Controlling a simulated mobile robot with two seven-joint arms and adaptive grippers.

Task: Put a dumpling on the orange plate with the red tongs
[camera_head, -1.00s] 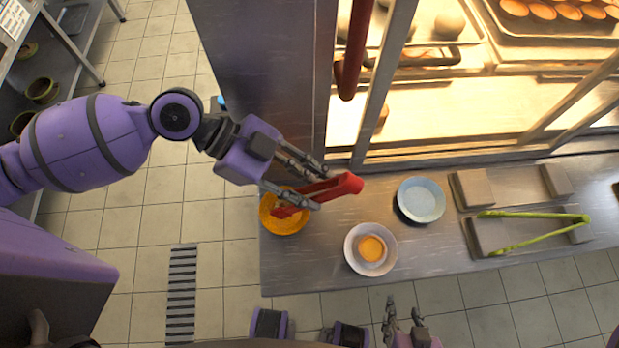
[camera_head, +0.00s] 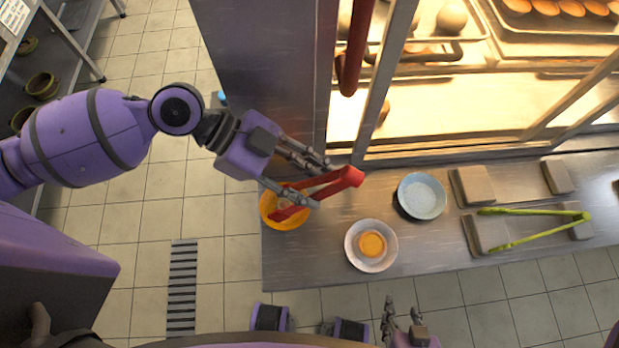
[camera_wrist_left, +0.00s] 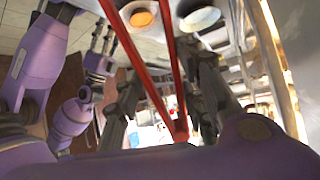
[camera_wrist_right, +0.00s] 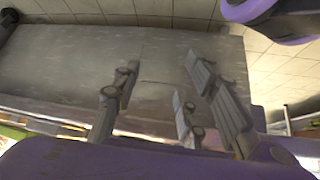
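My left gripper (camera_head: 324,185) holds the red tongs (camera_head: 345,178) between its fingers, one finger along each arm. The tongs' arms are spread, with their tips over the orange plate (camera_head: 270,219) at the counter's left end. The tongs also show in the left wrist view (camera_wrist_left: 150,83). Something small and pale lies between the tips on the plate; it is partly hidden, and I cannot tell if it is a dumpling. My right gripper (camera_wrist_right: 155,104) is open and empty; it also shows at the bottom of the head view (camera_head: 403,325).
A white plate (camera_head: 358,258) with a round orange item (camera_head: 371,244) stands right of the orange plate. A pale blue plate (camera_head: 421,196) stands further right. Green tongs (camera_head: 530,241) lie on grey blocks. A lit glass cabinet (camera_head: 450,110) rises behind the counter.

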